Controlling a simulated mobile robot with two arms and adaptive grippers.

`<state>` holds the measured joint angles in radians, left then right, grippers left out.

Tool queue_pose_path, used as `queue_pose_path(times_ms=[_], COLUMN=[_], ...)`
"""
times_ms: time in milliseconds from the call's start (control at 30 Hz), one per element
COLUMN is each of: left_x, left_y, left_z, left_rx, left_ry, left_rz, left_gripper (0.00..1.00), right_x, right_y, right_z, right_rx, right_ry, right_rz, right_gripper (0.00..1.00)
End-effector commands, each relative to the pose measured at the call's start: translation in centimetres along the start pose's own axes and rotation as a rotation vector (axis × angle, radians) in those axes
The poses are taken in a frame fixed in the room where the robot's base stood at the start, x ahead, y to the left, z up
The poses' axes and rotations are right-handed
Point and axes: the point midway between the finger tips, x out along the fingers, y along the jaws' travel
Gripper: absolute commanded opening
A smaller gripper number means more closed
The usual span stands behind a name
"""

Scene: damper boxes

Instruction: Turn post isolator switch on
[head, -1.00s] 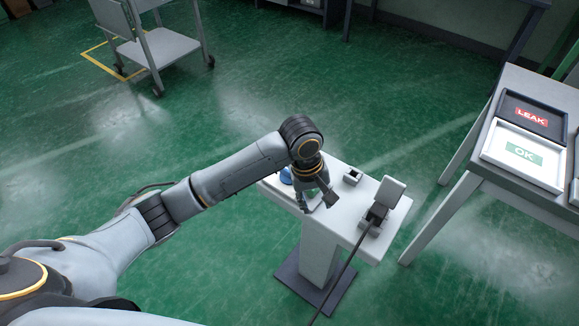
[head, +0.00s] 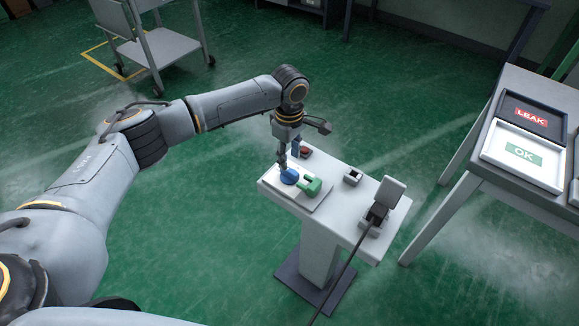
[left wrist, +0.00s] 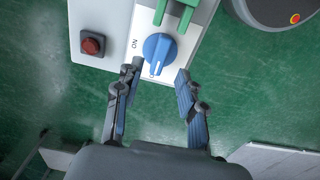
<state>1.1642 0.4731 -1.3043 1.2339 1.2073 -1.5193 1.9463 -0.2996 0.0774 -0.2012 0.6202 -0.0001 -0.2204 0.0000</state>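The post isolator switch shows as a blue rotary knob (head: 289,176) on a white plate on the post's top. In the left wrist view the knob (left wrist: 160,53) has a white pointer mark, and "ON" lettering (left wrist: 134,44) is printed on the plate beside it. A green part (head: 311,187) with a dark piece sits next to the knob. My left gripper (head: 289,160) is above the knob. In the left wrist view its fingers (left wrist: 157,76) are apart, with the knob between and just beyond the tips; contact cannot be told. My right gripper is not in view.
A red button (left wrist: 92,45) is beside the plate. A small box (head: 352,177) and a device with a cable (head: 376,213) stand on the post's table (head: 345,221). A table with LEAK (head: 533,115) and OK (head: 522,152) trays is at right. A cart (head: 160,45) stands behind.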

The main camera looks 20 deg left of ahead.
Motion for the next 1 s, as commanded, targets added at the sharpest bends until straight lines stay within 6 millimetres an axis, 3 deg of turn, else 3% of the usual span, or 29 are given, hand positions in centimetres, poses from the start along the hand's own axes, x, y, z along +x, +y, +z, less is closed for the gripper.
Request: queue_pose_path(times_ms=[100, 300, 667, 700, 900, 1000], left_x=[2.4, 4.7, 5.3, 5.3, 5.3, 5.3], left_y=[-0.1, 0.0, 0.0, 0.0, 0.0, 0.0], left_z=[0.1, 0.1, 0.1, 0.1, 0.1, 0.1], left_rx=[0.001, 0.001, 0.002, 0.002, 0.002, 0.002], left_ry=[0.0, -0.001, 0.0, 0.0, 0.0, -0.001], left_rz=[-0.004, -0.001, 0.0, 0.0, 0.0, 0.0], left_gripper=[0.4, 0.4, 0.4, 0.38, 0.0, 0.0], right_x=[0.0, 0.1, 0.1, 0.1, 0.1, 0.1], right_y=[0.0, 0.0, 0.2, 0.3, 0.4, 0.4], right_z=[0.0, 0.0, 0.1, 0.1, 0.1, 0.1], right_rx=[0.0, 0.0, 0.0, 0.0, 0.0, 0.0], right_ry=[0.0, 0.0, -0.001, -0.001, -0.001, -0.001], right_rz=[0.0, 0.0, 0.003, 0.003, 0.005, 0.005], right_gripper=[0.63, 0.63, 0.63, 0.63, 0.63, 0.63])
